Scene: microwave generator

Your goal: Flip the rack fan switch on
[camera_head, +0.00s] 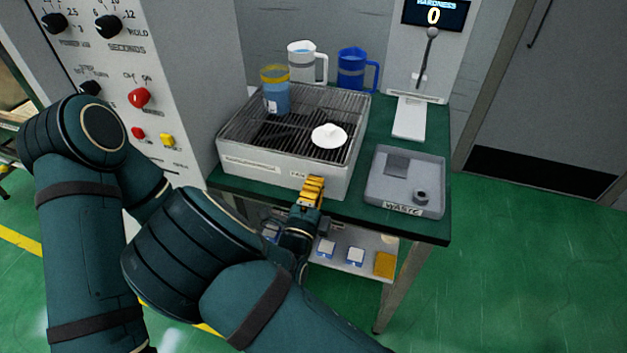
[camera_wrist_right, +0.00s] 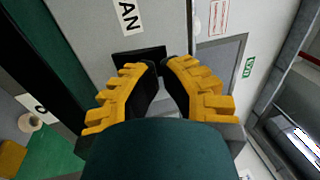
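The rack (camera_head: 238,165) is a light grey box with a wire grid top, standing on the green table. Its front face bears a FAN label, which also shows in the right wrist view (camera_wrist_right: 130,15). A black switch (camera_wrist_right: 138,55) sits on that face below the label, by my fingertips; the head view hides it behind my gripper. My right gripper (camera_head: 313,184) has yellow fingers and is at the rack's front face near the FAN label. In the wrist view its fingertips are nearly together, with nothing held. I cannot tell whether they touch the switch. My left gripper is not visible.
On the rack stand a blue cup with a yellow rim (camera_head: 276,98) and a white lid-like piece (camera_head: 329,135). Two jugs, white (camera_head: 301,62) and blue (camera_head: 352,68), stand behind. A grey waste tray (camera_head: 428,170) is to the right. A lower shelf (camera_head: 340,262) holds small items.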

